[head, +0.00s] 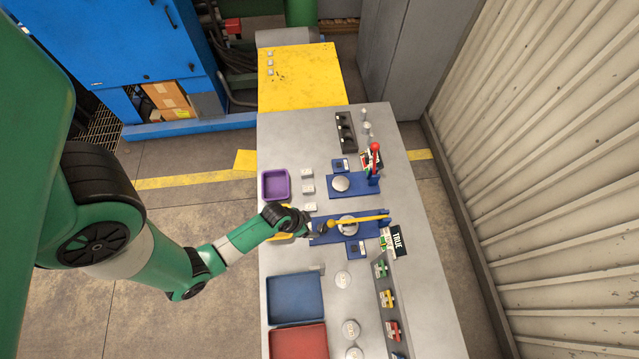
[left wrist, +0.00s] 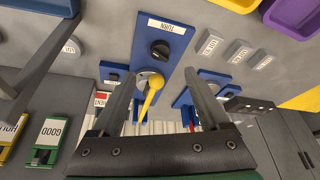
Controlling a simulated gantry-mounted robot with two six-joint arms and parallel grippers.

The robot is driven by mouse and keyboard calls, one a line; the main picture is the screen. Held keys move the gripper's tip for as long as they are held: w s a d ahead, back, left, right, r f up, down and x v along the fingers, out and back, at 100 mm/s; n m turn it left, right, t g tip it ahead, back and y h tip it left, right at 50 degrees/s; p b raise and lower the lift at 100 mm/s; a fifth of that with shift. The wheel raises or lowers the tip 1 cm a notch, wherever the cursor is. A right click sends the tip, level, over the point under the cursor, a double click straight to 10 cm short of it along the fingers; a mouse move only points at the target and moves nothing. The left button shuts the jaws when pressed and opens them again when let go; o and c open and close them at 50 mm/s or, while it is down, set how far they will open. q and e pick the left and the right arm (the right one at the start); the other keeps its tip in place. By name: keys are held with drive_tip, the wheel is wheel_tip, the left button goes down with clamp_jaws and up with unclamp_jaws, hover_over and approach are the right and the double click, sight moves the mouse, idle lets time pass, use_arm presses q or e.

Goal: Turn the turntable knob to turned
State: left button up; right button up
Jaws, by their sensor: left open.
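A black round knob (left wrist: 160,50) sits on a blue plate (left wrist: 181,48) next to a white label reading TURN (left wrist: 167,26) in the left wrist view. In the head view the blue plate (head: 374,229) lies across the grey bench, and my gripper hides the knob there. My left gripper (head: 313,232) is over the plate's left end. Its two fingers (left wrist: 162,78) are open, pointing toward the knob, with nothing gripped. My right gripper is in neither view.
The yellow lever (head: 362,220) reaches over the same plate. A red-handled lever (head: 375,160) stands on a second blue plate behind. A purple tray (head: 275,185), a blue tray (head: 294,298) and a red tray (head: 298,342) are on the bench.

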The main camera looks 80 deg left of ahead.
sight(321, 228)
use_arm(q)
drive_tip(key=b+x, duration=0.5)
drive_tip(key=x, duration=0.1)
drive_tip(key=shift+s+f, duration=0.1)
drive_tip(key=shift+f, duration=0.05)
drive_tip(key=b+x, duration=0.1)
drive_tip(key=x, duration=0.3)
drive_tip(key=shift+w+f, duration=0.25)
drive_tip(key=shift+w, duration=0.05)
drive_tip(key=shift+c, duration=0.2)
drive_tip(key=shift+a, duration=0.1)
clamp_jaws()
